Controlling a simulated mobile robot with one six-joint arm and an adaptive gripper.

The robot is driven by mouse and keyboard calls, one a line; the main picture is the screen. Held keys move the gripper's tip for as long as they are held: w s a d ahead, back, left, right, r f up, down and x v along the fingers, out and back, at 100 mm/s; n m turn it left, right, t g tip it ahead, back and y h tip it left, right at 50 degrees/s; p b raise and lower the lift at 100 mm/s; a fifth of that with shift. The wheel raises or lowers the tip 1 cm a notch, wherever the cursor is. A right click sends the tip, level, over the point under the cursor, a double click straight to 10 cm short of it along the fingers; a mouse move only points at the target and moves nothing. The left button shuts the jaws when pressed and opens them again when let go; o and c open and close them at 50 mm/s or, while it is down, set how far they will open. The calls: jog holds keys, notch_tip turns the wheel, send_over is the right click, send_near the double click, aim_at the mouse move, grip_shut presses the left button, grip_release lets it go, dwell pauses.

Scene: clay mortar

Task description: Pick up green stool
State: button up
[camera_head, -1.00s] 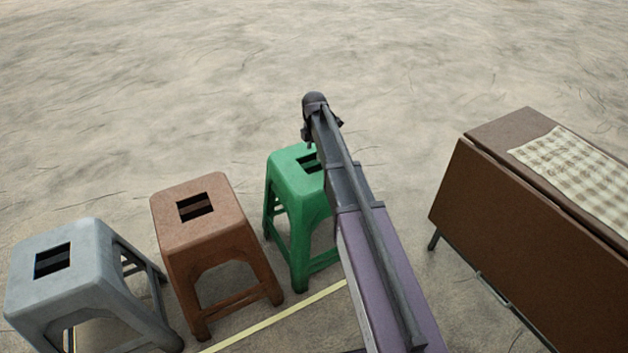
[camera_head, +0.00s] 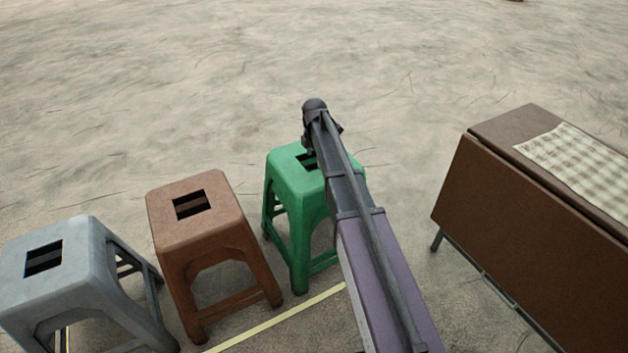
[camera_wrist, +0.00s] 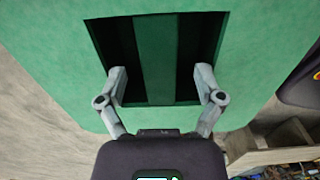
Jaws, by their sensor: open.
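The green stool (camera_head: 285,180) stands upright on the sandy ground in the middle of the head view, partly hidden behind my arm. In the wrist view its green seat (camera_wrist: 60,70) fills most of the picture, with a dark rectangular opening crossed by a green bar (camera_wrist: 155,60). My gripper (camera_wrist: 160,75) is open above the seat. Its two fingers lie one on each side of the bar, over the near part of the opening. I cannot tell how far the fingertips reach down into it. In the head view the gripper is mostly hidden by the arm.
A brown stool (camera_head: 215,225) and a grey stool (camera_head: 75,275) stand to the left. A brown table (camera_head: 520,215) with a checkered cloth (camera_head: 580,155) stands to the right. A yellow strip (camera_head: 280,318) lies in front. The ground behind is clear.

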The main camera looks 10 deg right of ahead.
jog(key=shift+f+b, duration=0.4)
jog(key=shift+f, duration=0.3)
grip_shut()
